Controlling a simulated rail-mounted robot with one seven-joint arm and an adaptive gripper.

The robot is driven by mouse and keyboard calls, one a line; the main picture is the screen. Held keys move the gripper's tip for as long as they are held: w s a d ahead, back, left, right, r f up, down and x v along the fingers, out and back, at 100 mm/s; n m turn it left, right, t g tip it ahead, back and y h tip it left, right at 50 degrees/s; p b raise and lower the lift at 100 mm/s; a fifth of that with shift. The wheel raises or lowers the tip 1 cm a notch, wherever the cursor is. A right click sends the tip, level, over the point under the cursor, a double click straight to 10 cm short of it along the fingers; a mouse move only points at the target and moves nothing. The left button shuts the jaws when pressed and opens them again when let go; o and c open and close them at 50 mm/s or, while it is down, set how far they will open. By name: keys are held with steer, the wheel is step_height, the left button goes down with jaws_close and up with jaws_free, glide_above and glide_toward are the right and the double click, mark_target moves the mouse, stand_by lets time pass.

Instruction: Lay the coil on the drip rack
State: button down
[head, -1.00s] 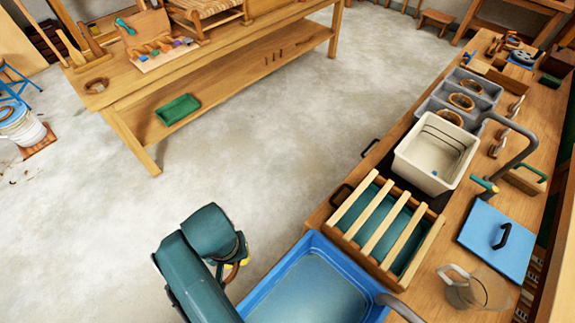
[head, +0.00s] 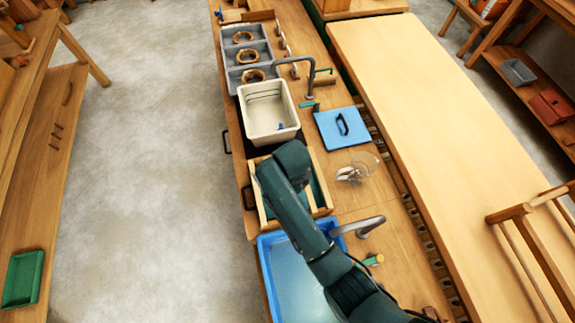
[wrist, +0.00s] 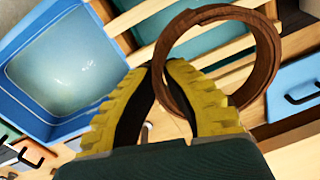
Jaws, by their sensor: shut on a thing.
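The coil (wrist: 268,58) is a brown ring of several wound strands. In the wrist view my gripper (wrist: 159,76) has its yellow fingers closed on the ring's left side, and the ring's open middle shows slats below. The drip rack (head: 319,184) is a wooden frame with slats over a teal tray, next to the blue basin. Its slats also show in the wrist view (wrist: 138,18), beneath the coil. In the head view my arm covers much of the rack and hides the gripper and coil. I cannot tell the exact height of the coil above the slats.
The blue basin (head: 264,262) with a tap adjoins the rack's near side. A cream tub (head: 247,108) stands beyond it, then grey trays (head: 229,59) holding several rings. A blue lidded board (head: 327,127) and clear jug (head: 365,163) stand to the right.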

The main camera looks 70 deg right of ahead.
step_height(320, 180, down, 10)
steer(key=shift+r+b, duration=0.1)
steer(key=shift+b, duration=0.7)
steer(key=c, duration=1.2)
jaws_free()
steer(key=shift+c, duration=0.2)
step_height(320, 180, up, 12)
steer(key=p, duration=0.2)
steer(key=shift+a, duration=0.35)
steer(key=shift+s, duration=0.1)
